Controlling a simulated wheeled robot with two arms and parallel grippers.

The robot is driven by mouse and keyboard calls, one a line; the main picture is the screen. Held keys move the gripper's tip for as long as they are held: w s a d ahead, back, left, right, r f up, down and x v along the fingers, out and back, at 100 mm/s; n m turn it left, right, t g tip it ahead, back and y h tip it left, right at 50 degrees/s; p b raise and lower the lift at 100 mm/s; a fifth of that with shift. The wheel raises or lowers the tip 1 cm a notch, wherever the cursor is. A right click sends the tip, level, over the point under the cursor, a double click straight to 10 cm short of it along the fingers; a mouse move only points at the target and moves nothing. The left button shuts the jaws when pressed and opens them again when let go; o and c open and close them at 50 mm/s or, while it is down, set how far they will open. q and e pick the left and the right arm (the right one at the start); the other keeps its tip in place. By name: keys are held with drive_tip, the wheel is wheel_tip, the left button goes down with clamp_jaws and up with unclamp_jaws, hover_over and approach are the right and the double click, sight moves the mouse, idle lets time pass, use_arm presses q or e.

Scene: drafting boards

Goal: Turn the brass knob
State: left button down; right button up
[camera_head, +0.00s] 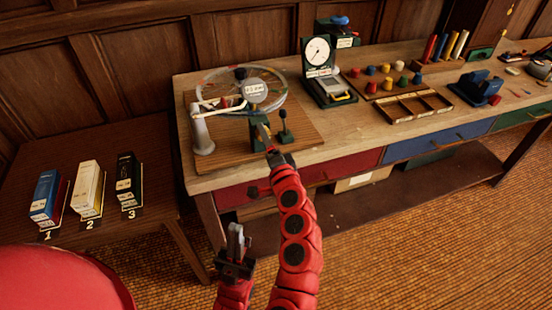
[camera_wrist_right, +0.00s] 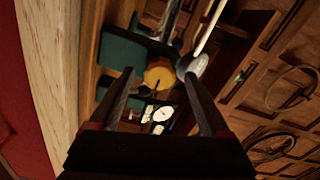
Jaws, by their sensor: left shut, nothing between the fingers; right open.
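The brass knob (camera_wrist_right: 159,76) is a round yellow disc with a dark mark, on the side of a green block in the right wrist view. In the head view the green block (camera_head: 254,133) stands on a wooden board at the bench's front edge; my right gripper hides the knob there. My right gripper (camera_head: 266,136) is open, with its fingertips close to the block. In the right wrist view the knob lies between the fingers of the right gripper (camera_wrist_right: 160,80); I cannot tell if they touch it. My left gripper (camera_head: 237,238) is shut and empty, low in front of the bench.
A spoked wheel (camera_head: 285,92) and a grey post (camera_head: 201,135) share the wooden board (camera_head: 307,135). A dark lever (camera_head: 284,130) stands right of the block. A dial gauge (camera_head: 318,52) is further right. Three numbered boxes stand on the low left table (camera_head: 160,190).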

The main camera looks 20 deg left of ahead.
drive_tip(key=p+v, duration=0.2)
drive_tip(key=v, duration=1.5)
drive_tip(key=shift+d, duration=0.1)
